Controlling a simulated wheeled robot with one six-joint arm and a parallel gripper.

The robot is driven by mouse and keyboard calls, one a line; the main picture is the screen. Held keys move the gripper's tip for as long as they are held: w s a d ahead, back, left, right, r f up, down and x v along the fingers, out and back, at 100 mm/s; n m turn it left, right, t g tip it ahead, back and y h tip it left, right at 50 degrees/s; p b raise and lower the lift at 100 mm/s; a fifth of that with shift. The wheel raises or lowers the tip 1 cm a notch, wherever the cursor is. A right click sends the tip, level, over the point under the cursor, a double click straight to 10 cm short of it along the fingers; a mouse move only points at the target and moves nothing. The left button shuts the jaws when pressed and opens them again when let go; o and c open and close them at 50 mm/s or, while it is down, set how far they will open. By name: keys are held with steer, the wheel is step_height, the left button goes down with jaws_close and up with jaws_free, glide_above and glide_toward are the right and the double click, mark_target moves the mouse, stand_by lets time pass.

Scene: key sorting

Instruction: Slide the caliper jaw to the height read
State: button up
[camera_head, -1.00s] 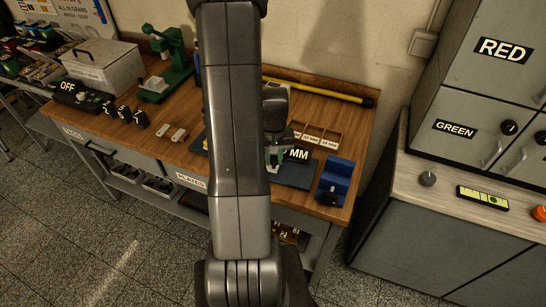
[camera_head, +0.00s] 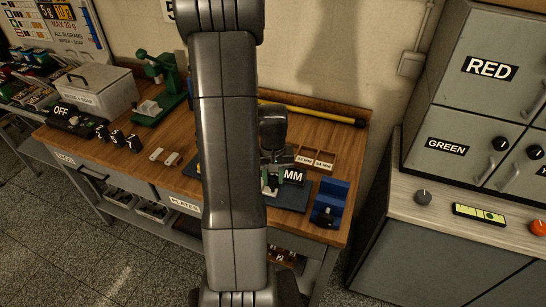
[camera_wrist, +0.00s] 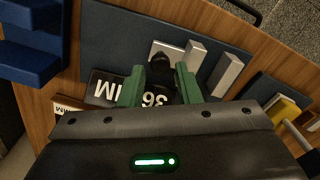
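The caliper stands on a dark blue mat (camera_head: 290,197) at the right end of the wooden bench. In the wrist view, two grey jaw blocks (camera_wrist: 194,52) (camera_wrist: 228,73) show on the mat (camera_wrist: 110,45), with a round black knob (camera_wrist: 160,62) beside them. A black number plate (camera_wrist: 158,97), partly hidden, and a white-on-black MM plate (camera_wrist: 104,88) lie near it. The MM plate also shows in the head view (camera_head: 293,177). My gripper (camera_wrist: 160,70) has green fingers, apart on either side of the knob, with dark gaps between. Contact with the slider is unclear.
A blue block stand (camera_head: 330,203) is right of the mat; it shows at the left edge of the wrist view (camera_wrist: 30,45). A labelled wooden tray (camera_head: 318,160) and a yellow rod (camera_head: 320,114) lie behind. Two pale blocks (camera_head: 163,156) lie left of my arm.

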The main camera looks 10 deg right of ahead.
mark_target(273, 184)
step_height(273, 184, up, 12)
stand_by(0.4)
steer(key=shift+f, duration=0.1)
step_height(273, 184, down, 14)
steer(key=shift+r, duration=0.1)
steer(key=shift+w+a, duration=0.15)
steer(key=shift+a, duration=0.15)
stand_by(0.5)
